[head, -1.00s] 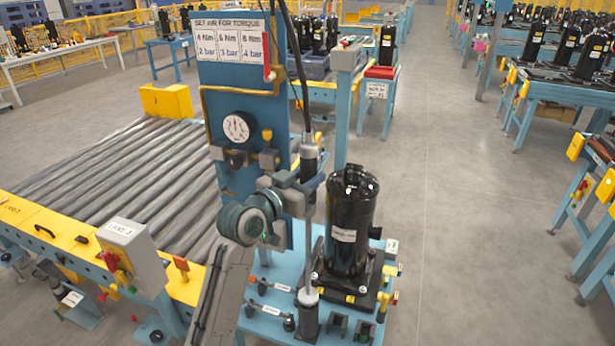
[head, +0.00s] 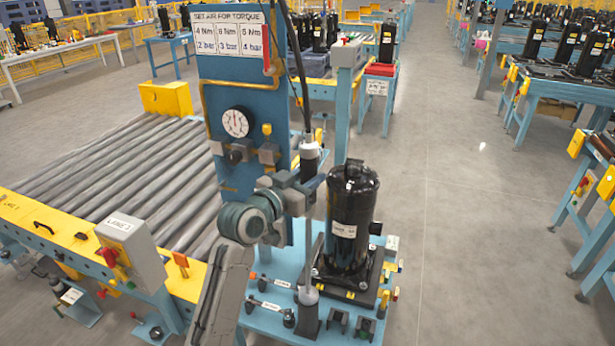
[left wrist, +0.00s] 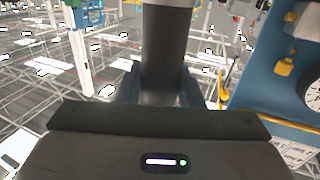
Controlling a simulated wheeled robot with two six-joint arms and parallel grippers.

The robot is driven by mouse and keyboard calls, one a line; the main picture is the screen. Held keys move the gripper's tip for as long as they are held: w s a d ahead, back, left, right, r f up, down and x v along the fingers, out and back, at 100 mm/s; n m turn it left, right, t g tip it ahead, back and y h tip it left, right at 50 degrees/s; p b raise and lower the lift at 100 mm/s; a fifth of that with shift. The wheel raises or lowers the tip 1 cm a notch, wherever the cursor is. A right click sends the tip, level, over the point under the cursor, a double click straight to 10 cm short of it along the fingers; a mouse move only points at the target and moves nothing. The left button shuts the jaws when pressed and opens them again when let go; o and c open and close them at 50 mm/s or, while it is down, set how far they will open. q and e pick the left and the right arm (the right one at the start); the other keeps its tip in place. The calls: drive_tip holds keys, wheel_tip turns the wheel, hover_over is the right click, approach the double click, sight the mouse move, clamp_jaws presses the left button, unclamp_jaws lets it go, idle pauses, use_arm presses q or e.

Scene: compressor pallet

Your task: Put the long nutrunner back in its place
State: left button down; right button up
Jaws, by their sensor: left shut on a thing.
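The long nutrunner (head: 310,158) is upright, with a dark body, a light collar and a thin shaft pointing down. My left gripper (head: 308,190) is shut around its body. In the left wrist view the dark body (left wrist: 165,55) stands between the fingers. The shaft's lower end is at the top of a black upright holder (head: 309,318) on the blue stand (head: 265,318). I cannot tell how deep the end sits in it. A hose runs up from the tool. My right gripper is not in view.
A black compressor (head: 353,215) stands close to the right of the shaft. The blue air panel (head: 232,90) with a gauge (head: 236,122) is behind left. A roller conveyor (head: 120,185) lies at left. Small parts lie on the stand.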

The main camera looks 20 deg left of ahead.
use_arm(q)
drive_tip(key=shift+f, duration=0.25)
drive_tip(key=c, duration=0.9)
unclamp_jaws()
drive_tip(key=shift+s, duration=0.1)
drive_tip(key=shift+f, duration=0.25)
drive_tip(key=shift+s+a+b, duration=0.15)
drive_tip(key=shift+s+b, duration=0.1)
drive_tip(key=shift+b, duration=0.15)
drive_tip(key=b+v, duration=0.2)
drive_tip(key=v, duration=0.8)
drive_tip(key=shift+s+r, duration=0.2)
drive_tip(key=shift+w+f, duration=0.1)
